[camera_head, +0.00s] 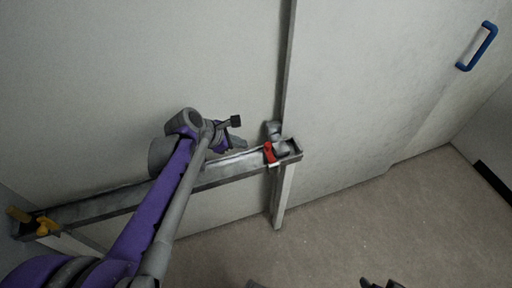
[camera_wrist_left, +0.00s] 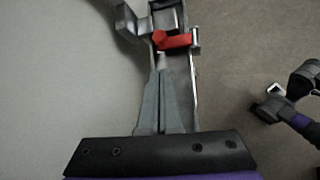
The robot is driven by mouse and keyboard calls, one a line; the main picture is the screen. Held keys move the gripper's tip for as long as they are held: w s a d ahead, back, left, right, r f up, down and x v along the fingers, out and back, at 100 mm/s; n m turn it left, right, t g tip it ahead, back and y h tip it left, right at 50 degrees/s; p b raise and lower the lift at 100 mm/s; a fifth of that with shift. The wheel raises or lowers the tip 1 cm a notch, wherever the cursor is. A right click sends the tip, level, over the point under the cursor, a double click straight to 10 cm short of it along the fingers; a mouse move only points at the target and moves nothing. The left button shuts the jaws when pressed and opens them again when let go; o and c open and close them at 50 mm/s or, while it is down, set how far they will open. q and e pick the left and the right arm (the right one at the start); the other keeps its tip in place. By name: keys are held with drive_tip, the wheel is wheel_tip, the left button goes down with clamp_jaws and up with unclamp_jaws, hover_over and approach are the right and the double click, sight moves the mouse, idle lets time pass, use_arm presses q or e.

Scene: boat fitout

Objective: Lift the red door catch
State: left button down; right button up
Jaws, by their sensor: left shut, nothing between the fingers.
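The red door catch (camera_head: 269,153) sits near the right end of a grey metal rail (camera_head: 225,172), by a light door panel. In the left wrist view the red catch (camera_wrist_left: 174,41) lies across the rail, just beyond my fingertips. My left gripper (camera_head: 243,147) is shut and empty, a little left of the catch. Its fingers (camera_wrist_left: 160,72) are together and point at the catch; whether they touch it is unclear. My right gripper (camera_wrist_left: 264,104) shows partly at the right of the left wrist view, apart from the rail, its jaws unclear.
A blue handle (camera_head: 479,46) is on the door panel (camera_head: 370,85) at upper right. A grey post (camera_head: 282,195) stands under the rail's right end. The floor (camera_head: 375,215) at right is clear.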

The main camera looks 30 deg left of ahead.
sight(263, 150)
use_arm(q)
drive_tip(key=b+x, duration=0.1)
drive_tip(key=x, duration=0.9)
drive_tip(key=shift+b, duration=0.4)
drive_tip(key=shift+s+d+r+m+t+y, duration=0.2)
drive_tip(key=shift+d+r+m+t+y, duration=0.15)
drive_tip(key=shift+t+y, duration=0.2)
idle(0.3)
